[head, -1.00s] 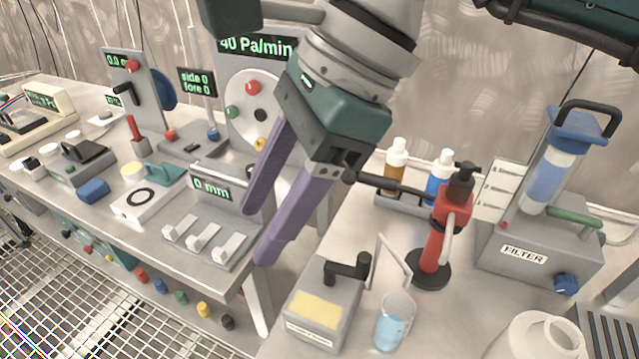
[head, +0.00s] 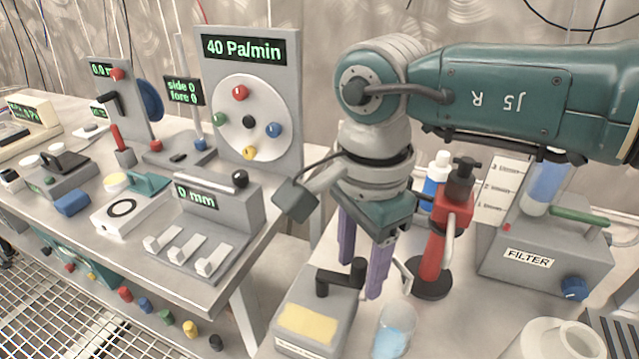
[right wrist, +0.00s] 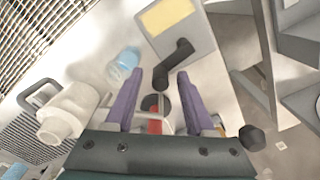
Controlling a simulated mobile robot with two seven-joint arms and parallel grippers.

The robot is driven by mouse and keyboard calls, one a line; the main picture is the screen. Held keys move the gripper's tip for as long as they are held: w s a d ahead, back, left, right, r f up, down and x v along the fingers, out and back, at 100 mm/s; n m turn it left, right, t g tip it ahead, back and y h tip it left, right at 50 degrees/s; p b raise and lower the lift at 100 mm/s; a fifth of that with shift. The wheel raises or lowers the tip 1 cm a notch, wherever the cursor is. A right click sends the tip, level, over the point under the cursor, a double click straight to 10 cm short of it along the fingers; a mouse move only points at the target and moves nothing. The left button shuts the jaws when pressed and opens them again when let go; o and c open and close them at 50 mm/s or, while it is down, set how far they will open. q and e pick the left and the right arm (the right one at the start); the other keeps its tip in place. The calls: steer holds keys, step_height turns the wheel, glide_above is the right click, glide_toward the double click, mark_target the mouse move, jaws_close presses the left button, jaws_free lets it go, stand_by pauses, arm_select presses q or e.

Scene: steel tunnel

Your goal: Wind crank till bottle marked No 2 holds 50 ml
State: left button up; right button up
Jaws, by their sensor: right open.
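The grey crank box (head: 318,312) with a yellow label sits on the right bench. Its black crank (head: 342,278) stands on top, and it also shows in the right wrist view (right wrist: 172,66). My right gripper (head: 362,270) is above and behind the crank, open and empty. In the right wrist view its purple fingers (right wrist: 155,95) are apart, with the crank beyond their tips. I cannot read a No 2 mark on any bottle. My left gripper is not in view.
A red pump stand (head: 436,250) rises close right of my gripper. A blue bottle (head: 432,185) is behind it. The FILTER unit (head: 540,250) and a white jug (head: 550,335) are on the right. The left bench (head: 110,240) holds several instruments.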

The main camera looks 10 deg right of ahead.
steer(key=shift+c, duration=0.3)
jaws_close()
stand_by(0.3)
